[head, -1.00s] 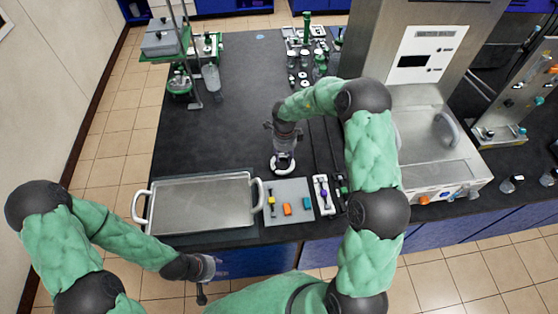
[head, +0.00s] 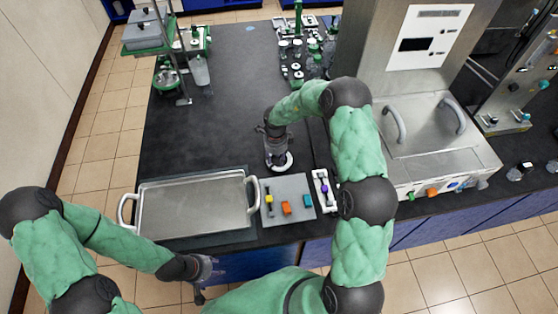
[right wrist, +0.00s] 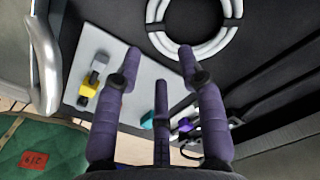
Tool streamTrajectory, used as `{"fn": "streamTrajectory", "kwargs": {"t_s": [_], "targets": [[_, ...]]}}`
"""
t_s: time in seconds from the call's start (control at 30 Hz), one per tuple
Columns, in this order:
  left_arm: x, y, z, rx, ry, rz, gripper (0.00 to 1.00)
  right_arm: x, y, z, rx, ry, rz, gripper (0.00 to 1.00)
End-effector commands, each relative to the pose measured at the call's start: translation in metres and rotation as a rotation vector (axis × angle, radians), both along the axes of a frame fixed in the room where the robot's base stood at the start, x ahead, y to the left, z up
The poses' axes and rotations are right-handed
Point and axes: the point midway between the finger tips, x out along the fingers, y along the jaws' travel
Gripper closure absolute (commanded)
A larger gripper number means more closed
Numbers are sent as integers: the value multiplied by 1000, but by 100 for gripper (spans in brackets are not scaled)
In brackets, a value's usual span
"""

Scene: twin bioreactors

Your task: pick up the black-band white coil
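The white coil (head: 288,166) lies on the dark bench just behind the grey mat, partly hidden by my right gripper (head: 277,160) in the head view. In the right wrist view the coil (right wrist: 198,54) is a ring of several white loops with dark bands, cut off by the top edge. My right gripper (right wrist: 161,62) has its purple fingers spread and empty; the coil shows beyond the fingertips, with no grip on it. My left gripper (head: 206,276) hangs in front of the bench at the lower left, its fingers apart and empty.
A metal tray (head: 195,207) with white handles lies left of the grey mat (head: 290,187), which carries yellow, orange and teal pieces. A white holder (head: 322,190) with a purple piece is to its right. A steel machine (head: 435,150) stands right. The bench's left middle is clear.

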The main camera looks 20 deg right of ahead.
Motion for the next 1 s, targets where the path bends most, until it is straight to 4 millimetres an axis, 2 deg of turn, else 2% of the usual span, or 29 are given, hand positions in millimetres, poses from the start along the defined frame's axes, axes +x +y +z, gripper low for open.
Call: {"fn": "streamTrajectory", "kwargs": {"t_s": [0.27, 0.5, 0.77, 0.8, 0.93, 1.0], "targets": [[0, 0, -4, 0, 0, 0, 60, -2, 0, -21, 1, 1, 0, 60], [0, 0, -9, 0, 0, 0, 60, -3, 0, -54, 0, 0, 0, 60], [0, 0, -9, 0, 0, 0, 60, -3, 0, -59, 0, -1, 0, 60], [0, 0, -9, 0, 0, 0, 60, -3, 0, -59, 0, -1, 0, 63], [0, 0, -9, 0, 0, 0, 60, -3, 0, -59, 0, -1, 0, 100], [0, 0, -9, 0, 0, 0, 60, -3, 0, -59, 0, -1, 0, 100]]}}
